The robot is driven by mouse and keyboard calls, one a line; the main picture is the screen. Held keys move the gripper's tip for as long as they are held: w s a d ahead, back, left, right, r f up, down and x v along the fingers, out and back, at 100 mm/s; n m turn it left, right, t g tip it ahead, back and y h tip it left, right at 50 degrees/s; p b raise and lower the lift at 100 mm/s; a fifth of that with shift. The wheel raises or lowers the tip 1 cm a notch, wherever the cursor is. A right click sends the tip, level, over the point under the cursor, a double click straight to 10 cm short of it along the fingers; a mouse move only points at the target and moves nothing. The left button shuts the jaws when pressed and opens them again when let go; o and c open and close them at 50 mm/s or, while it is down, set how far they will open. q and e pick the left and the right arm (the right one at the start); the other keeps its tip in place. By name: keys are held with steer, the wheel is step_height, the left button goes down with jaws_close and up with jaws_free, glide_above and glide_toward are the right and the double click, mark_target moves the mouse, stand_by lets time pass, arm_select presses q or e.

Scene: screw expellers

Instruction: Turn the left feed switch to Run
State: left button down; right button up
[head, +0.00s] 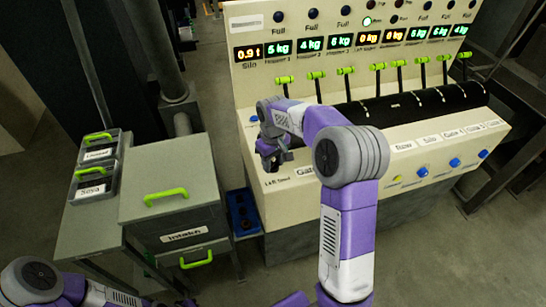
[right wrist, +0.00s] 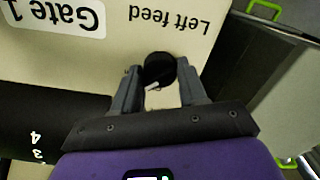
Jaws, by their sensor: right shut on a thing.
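The left feed switch is a round black knob (right wrist: 158,68) on the cream panel, seen in the right wrist view between my right gripper's fingers. A short white mark shows on its near side; no Run or Stop lettering is readable. The "Left feed" label (right wrist: 165,22) is upside down in that view and also shows in the head view (head: 277,182). My right gripper (head: 273,160) is at the left end of the panel, shut on the knob, and hides it in the head view. My left gripper is not in view; only part of that arm shows at the lower left.
The panel (head: 430,150) carries lit weight displays, several green-handled levers (head: 346,71) and blue buttons (head: 455,162) farther right.

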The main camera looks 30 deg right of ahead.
mark_target(273, 163)
steer(key=shift+m+p, duration=0.6)
steer(key=shift+m, duration=0.7)
steer(key=o, duration=1.1)
steer(key=shift+c, duration=0.2)
step_height(273, 163, up, 8)
steer(key=shift+f+p, duration=0.2)
steer(key=shift+p, duration=0.9)
